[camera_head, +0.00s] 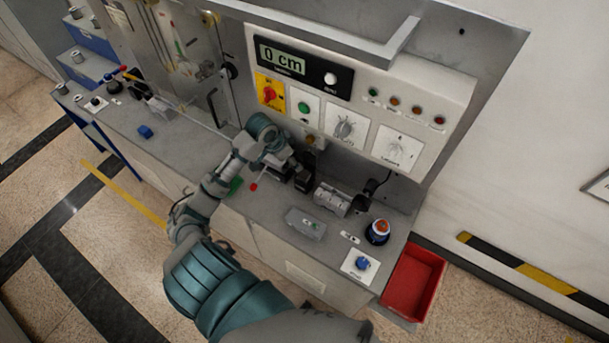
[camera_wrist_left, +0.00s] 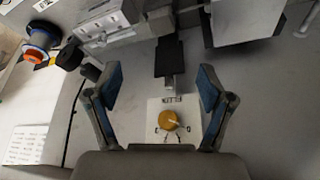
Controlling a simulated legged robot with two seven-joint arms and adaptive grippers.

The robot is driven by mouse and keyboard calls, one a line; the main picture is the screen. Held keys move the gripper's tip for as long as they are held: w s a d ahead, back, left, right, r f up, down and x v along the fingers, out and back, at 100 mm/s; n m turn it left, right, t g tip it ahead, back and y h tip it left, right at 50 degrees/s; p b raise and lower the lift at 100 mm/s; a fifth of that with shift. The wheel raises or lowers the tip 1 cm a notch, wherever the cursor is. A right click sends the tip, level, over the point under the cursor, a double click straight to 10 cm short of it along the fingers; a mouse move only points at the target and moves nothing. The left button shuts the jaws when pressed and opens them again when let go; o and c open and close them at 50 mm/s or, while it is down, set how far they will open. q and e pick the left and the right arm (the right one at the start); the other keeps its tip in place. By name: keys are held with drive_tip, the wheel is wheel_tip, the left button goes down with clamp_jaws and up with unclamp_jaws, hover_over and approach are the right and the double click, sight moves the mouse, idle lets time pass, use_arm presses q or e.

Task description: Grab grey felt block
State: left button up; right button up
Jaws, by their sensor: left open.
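A dark grey block (camera_wrist_left: 168,57) sits on a short metal stem in the left wrist view, ahead of and between my fingers. It appears as a small dark block (camera_head: 303,180) on the bench in the head view. I cannot tell by its texture whether it is felt. My left gripper (camera_wrist_left: 160,78) is open, with blue pads on both sides and nothing held. In the head view my left gripper (camera_head: 290,168) is just left of the dark block, partly hidden by its own wrist. My right gripper is not in view.
A metal fixture (camera_head: 332,200) stands to the right of the block, with a grey box (camera_head: 305,222) in front. A control panel (camera_head: 360,100) rises behind. A yellow knob (camera_wrist_left: 169,120) lies between the fingers.

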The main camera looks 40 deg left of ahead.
use_arm(q)
hover_over(304, 174)
drive_tip(key=s, duration=0.2)
drive_tip(key=f, duration=0.8)
drive_tip(key=shift+a+p, duration=0.3)
drive_tip(key=shift+p, duration=0.05)
drive_tip(key=p+x, duration=0.1)
drive_tip(key=x, duration=0.4)
drive_tip(key=shift+a+f, duration=0.15)
drive_tip(key=shift+f, duration=0.2)
drive_tip(key=c, duration=0.9)
